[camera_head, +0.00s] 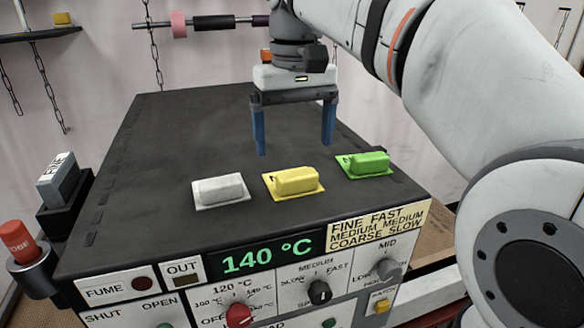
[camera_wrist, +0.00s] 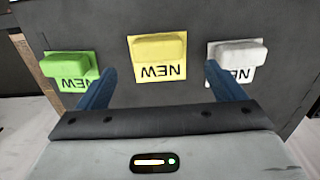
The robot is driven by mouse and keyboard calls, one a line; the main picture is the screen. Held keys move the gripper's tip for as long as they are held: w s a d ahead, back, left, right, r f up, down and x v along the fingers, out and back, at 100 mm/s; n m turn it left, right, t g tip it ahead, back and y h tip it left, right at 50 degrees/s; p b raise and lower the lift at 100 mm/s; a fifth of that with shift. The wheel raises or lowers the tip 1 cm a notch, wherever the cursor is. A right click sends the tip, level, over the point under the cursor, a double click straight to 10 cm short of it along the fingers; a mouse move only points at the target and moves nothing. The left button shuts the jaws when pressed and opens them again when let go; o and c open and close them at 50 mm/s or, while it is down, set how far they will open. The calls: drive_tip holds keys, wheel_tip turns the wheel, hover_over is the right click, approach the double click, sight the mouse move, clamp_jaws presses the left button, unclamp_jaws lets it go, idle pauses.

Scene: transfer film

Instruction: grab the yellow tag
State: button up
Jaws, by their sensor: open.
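The yellow tag (camera_head: 293,182) lies on the dark top of the machine, between a white tag (camera_head: 220,190) on its left and a green tag (camera_head: 364,164) on its right. My gripper (camera_head: 294,146) is open, pointing down, with two blue fingers above and behind the yellow tag, apart from it. In the wrist view the yellow tag (camera_wrist: 158,53), with the letters NEW, lies beyond the fingertips and between them. The green tag (camera_wrist: 70,66) is at left there and the white tag (camera_wrist: 237,55) at right, each partly behind a finger. Nothing is between the fingers.
The machine top (camera_head: 180,135) is clear around and behind the tags. Its front panel has a 140 °C display (camera_head: 268,254) and several knobs. A grey block marked FINE (camera_head: 58,180) and a red-capped probe (camera_head: 20,242) stand at left. A rod with a pink roll (camera_head: 179,25) is at the back.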

sight(298, 175)
drive_tip(key=f, duration=0.6)
drive_tip(key=shift+s+d+f, duration=0.3)
drive_tip(key=shift+s+d, duration=0.05)
drive_tip(key=shift+f, duration=0.45)
drive_tip(key=c, duration=1.1)
